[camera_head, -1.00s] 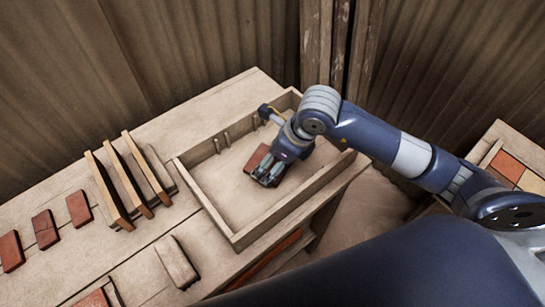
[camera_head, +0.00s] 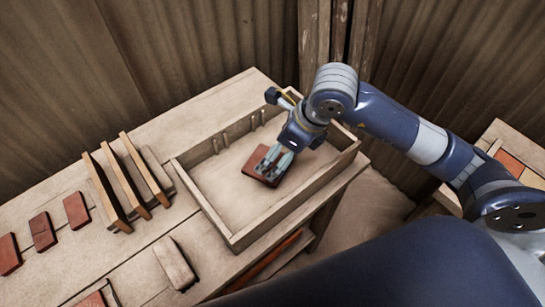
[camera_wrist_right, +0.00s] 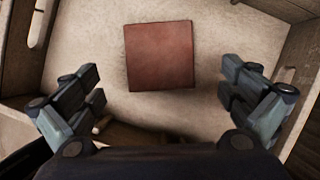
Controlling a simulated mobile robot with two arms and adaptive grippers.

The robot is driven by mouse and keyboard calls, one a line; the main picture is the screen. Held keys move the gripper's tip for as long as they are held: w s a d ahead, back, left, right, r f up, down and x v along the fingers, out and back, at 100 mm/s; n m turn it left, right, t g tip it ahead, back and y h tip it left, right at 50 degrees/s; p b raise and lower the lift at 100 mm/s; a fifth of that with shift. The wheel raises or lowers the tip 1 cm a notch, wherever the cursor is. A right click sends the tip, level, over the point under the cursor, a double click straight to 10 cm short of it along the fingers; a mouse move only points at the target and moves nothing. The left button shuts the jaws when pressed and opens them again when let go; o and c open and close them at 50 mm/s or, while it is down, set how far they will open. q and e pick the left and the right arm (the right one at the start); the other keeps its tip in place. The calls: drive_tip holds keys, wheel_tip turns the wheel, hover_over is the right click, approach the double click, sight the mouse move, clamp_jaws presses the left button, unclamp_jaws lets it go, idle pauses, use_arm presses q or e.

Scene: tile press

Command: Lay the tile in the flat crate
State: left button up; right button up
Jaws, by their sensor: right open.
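The flat crate (camera_head: 209,201) is a shallow wooden tray on the bench in the head view. The red-brown square tile (camera_head: 259,172) lies flat on the crate's floor. The tile shows whole in the right wrist view (camera_wrist_right: 159,57), with bare crate floor around it. My right gripper (camera_head: 270,168) is over the tile and hides part of it in the head view. In the right wrist view its fingers (camera_wrist_right: 164,92) are spread wide, on either side of the tile and apart from it. My left gripper is not in view.
Left of the crate stands a wooden rack (camera_head: 105,188) with upright slats. Several red tiles (camera_head: 43,231) lie on the bench further left. A pale block (camera_head: 175,263) lies in front of the rack. Another box with coloured tiles (camera_head: 509,163) stands at the far right.

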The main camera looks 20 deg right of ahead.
drive_tip(key=v, duration=0.6)
drive_tip(key=shift+r, duration=0.35)
drive_tip(key=shift+s+d, duration=0.15)
